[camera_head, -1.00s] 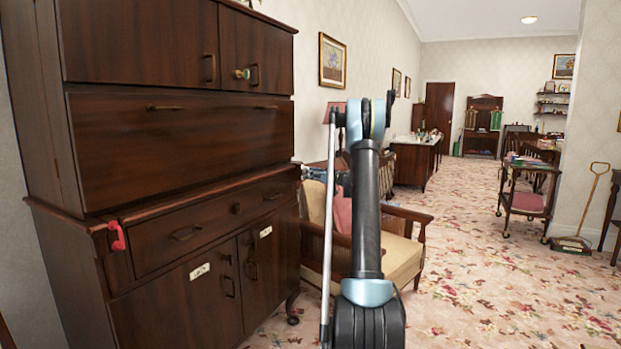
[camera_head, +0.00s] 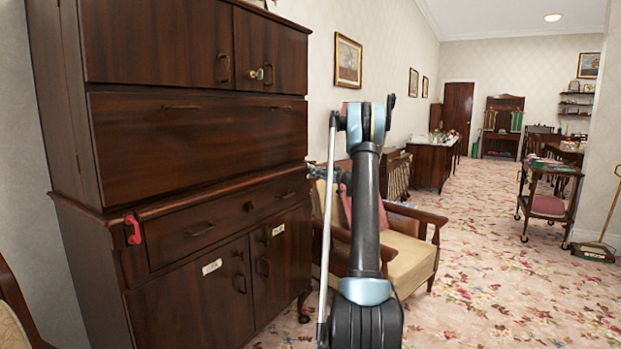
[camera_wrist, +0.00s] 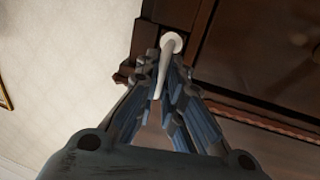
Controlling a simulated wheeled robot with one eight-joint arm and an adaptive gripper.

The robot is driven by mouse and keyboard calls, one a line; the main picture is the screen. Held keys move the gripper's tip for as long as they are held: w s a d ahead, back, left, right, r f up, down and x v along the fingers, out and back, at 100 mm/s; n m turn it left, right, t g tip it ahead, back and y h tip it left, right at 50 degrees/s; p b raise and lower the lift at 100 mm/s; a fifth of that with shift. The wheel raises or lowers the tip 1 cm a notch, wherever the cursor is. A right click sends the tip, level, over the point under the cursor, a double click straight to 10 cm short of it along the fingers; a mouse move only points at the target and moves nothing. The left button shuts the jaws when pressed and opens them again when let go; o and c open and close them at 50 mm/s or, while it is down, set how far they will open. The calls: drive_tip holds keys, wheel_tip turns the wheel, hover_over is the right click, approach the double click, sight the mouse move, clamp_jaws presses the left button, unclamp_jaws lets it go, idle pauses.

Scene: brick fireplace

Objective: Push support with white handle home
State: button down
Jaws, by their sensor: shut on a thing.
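In the wrist view a white round handle (camera_wrist: 173,42) shows against dark wood, with a pale stem running down from it between my fingers. My gripper (camera_wrist: 164,78) is shut on this white handle, with one finger on each side of the stem. The support that bears the handle cannot be made out clearly; my gripper hides part of it. In the head view the dark wooden bureau (camera_head: 200,150) stands at the left, and the white handle is not visible there. My arm covers the area beyond the bureau's right end.
A red handle (camera_head: 133,229) sits at the bureau's front left. A green knob (camera_head: 259,74) is on an upper door. A cushioned armchair (camera_head: 408,258) stands close behind my arm. A trolley (camera_head: 548,205) stands farther right. Carpet (camera_head: 490,280) lies open on the right.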

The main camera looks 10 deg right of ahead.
drive_tip(key=shift+w+a+r, duration=0.15)
drive_tip(key=shift+w, duration=0.1)
drive_tip(key=c, duration=1.7)
unclamp_jaws()
drive_tip(key=shift+w, duration=0.1)
drive_tip(key=shift+a, duration=0.25)
drive_tip(key=v, duration=1.2)
drive_tip(key=shift+d, duration=0.35)
